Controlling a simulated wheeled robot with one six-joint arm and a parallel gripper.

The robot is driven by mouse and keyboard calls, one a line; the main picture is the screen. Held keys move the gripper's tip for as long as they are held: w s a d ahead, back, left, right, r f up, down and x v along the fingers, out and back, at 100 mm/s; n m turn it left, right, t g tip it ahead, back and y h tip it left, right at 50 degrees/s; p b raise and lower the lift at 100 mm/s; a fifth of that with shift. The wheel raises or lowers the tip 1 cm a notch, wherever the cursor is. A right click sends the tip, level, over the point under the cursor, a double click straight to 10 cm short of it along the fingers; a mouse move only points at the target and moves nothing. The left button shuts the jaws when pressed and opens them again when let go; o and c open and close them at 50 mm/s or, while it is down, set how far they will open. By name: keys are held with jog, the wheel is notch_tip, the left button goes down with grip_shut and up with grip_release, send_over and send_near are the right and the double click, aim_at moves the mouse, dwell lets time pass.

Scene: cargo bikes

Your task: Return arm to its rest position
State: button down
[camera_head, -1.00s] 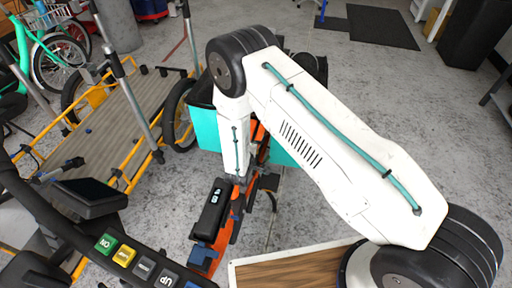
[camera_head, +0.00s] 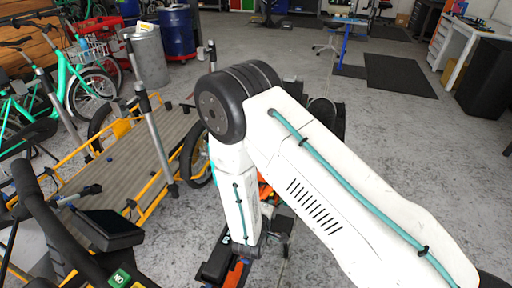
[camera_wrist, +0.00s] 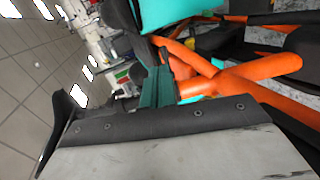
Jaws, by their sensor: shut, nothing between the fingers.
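My white arm with a teal cable (camera_head: 310,185) is folded in the head view, its upper link running to the lower right and its forearm hanging down from the black elbow joint. The forearm ends low, in front of an orange and black cargo bike. My gripper's fingers are hidden or too small to make out there. In the wrist view, my gripper (camera_wrist: 157,73) shows as two teal fingers close together, shut and empty. Behind them are orange bike frame tubes (camera_wrist: 245,90) and a teal box (camera_wrist: 175,12). I cannot tell whether the fingers touch the frame.
A yellow-framed cargo bike with a slatted deck (camera_head: 150,150) stands at left. A dark console (camera_head: 108,228) is at lower left. A blue barrel (camera_head: 177,32) and a grey bin (camera_head: 148,55) stand behind. Open concrete floor with a dark mat (camera_head: 400,75) lies at right.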

jog(key=s+d+r+m+g+h, duration=0.1)
jog(key=s+d+r+g+h, duration=0.1)
jog(key=s+d+r+g, duration=0.25)
jog(key=s+d+r+m+g+h, duration=0.1)
jog(key=s+d+r+g+h, duration=0.15)
jog(key=d+r, duration=0.4)
jog(key=s+d+r+m+g+h, duration=0.1)
jog(key=s+d+r+g+h, duration=0.25)
jog(key=r, duration=0.45)
jog(key=s+d+r+m+y, duration=0.1)
jog(key=s+r+m+y, duration=0.3)
jog(key=s+r, duration=0.5)
jog(key=s+d+r+m+y, duration=0.1)
jog(key=s+r+m+y, duration=0.4)
jog(key=s+r+y, duration=0.4)
notch_tip(320, 180, up, 6)
jog(key=shift+d+f+y, duration=0.1)
jog(key=shift+d+y, duration=0.2)
